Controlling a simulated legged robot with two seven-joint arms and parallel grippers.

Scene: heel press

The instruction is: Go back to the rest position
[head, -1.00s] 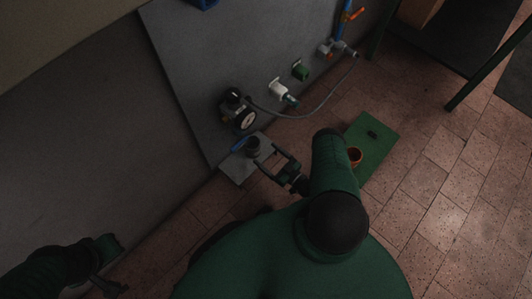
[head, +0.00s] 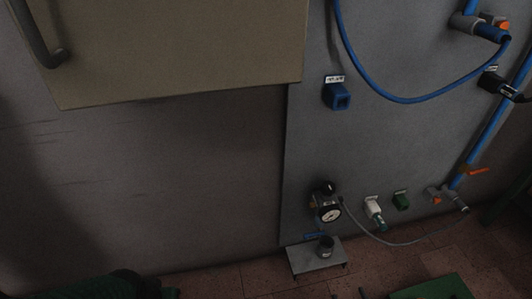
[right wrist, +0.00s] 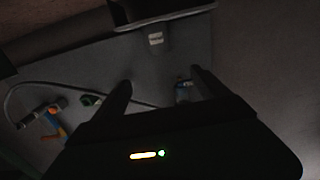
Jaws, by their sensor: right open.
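My right gripper (right wrist: 163,92) is open in the right wrist view, its two dark fingers apart with nothing held between them. In the head view only a small dark tip, probably of this gripper (head: 362,293), shows at the bottom edge. A black cylinder (head: 325,246) stands on a small grey platform (head: 312,262) at the foot of the wall panel, apart from both grippers.
A grey panel (head: 305,150) carries a gauge (head: 328,213), a white fitting (head: 374,211), a green socket (head: 400,200) and a blue socket (head: 340,96). Blue pipe and hose run at the right. A beige cabinet (head: 180,50) overhangs upper left. A green mat (head: 440,288) lies lower right.

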